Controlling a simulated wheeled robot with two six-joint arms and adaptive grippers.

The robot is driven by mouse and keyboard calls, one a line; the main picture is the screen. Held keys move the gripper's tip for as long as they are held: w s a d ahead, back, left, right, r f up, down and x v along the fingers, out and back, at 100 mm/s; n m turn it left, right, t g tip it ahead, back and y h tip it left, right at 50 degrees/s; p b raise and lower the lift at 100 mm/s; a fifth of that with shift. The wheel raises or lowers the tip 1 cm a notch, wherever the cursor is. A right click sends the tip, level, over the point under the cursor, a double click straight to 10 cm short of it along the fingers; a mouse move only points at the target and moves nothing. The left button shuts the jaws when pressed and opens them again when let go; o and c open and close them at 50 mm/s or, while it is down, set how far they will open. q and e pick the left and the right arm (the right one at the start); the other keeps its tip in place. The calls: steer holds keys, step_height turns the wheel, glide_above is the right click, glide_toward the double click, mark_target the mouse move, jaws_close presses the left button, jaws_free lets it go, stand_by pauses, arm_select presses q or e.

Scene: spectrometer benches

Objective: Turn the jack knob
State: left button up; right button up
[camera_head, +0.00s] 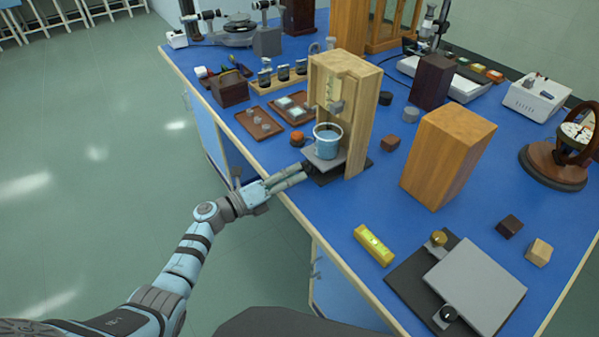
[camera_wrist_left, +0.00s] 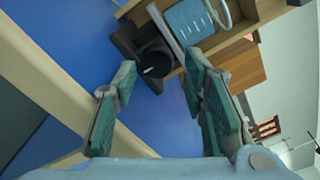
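A small jack with a grey top plate (camera_head: 322,157) stands at the foot of a wooden frame and carries a light blue cup (camera_head: 327,143). Its dark knob (camera_wrist_left: 155,66) faces my left gripper in the left wrist view; in the head view it is mostly hidden by the fingertips. My left gripper (camera_head: 302,174) reaches in over the table's edge. In the wrist view its two fingers (camera_wrist_left: 162,80) are apart, with the knob lying just beyond and between the tips. I cannot tell whether they touch it. My right gripper is not in view.
The wooden frame (camera_head: 359,125) stands around the cup. An orange-topped round piece (camera_head: 297,138) and brown trays (camera_head: 259,123) lie to the left. A yellow level (camera_head: 374,245) and a grey plate with knobs (camera_head: 475,287) lie in front. Blue tabletop (camera_head: 325,212) is bare between.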

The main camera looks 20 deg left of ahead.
arm_select(q)
steer(key=v, duration=0.5)
steer(key=shift+s+a+f, duration=0.1)
steer(key=shift+a, duration=0.1)
